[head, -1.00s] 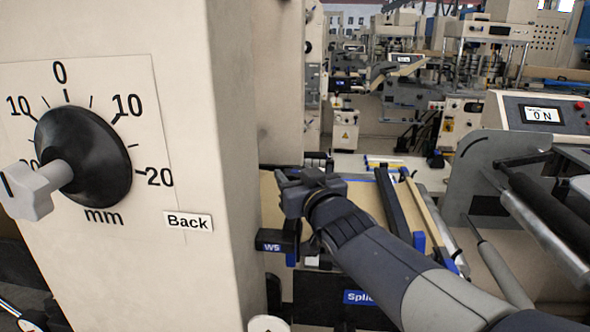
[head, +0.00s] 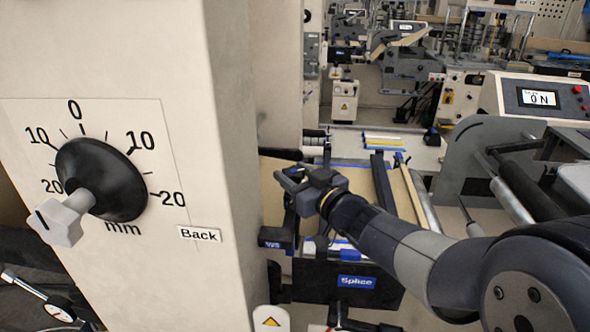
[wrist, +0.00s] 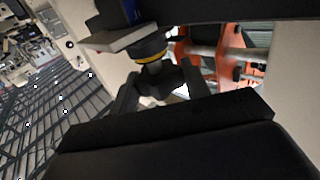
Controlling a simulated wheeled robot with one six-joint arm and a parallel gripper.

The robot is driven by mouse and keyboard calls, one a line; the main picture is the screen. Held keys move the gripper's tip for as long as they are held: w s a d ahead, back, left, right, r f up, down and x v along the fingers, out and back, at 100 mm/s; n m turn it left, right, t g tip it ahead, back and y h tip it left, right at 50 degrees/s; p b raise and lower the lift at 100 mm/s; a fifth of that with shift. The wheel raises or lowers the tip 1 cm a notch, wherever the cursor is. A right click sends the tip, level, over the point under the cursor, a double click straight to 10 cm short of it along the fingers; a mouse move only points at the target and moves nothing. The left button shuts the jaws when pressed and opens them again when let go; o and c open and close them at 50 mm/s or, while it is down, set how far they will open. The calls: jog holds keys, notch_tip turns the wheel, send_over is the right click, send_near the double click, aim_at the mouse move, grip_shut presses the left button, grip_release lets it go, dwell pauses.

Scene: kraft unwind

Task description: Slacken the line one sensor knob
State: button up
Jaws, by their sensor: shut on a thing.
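In the wrist view, a black knob (wrist: 156,72) with a yellow ring sits under a blue and grey block. My gripper (wrist: 160,88) has one finger on each side of the knob and is shut on it. No label on the knob can be read here. In the head view, my gripper (head: 300,190) is right of the cream column, above the dark splice unit. The knob cannot be made out there, so which line it belongs to is unclear.
The cream column (head: 230,150) stands close at left, with a black mm dial (head: 105,180) and its grey handle sticking out. A splice unit (head: 330,285) lies below my arm. Rollers and a 0 N display (head: 540,97) are at right. An orange part (wrist: 200,50) shows in the wrist view.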

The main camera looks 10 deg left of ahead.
jog(key=o, duration=0.9)
jog(key=shift+s, duration=0.1)
jog(key=b+v, duration=0.1)
jog(key=v, duration=0.9)
jog(key=shift+s+d, duration=0.25)
jog(key=shift+d, duration=0.05)
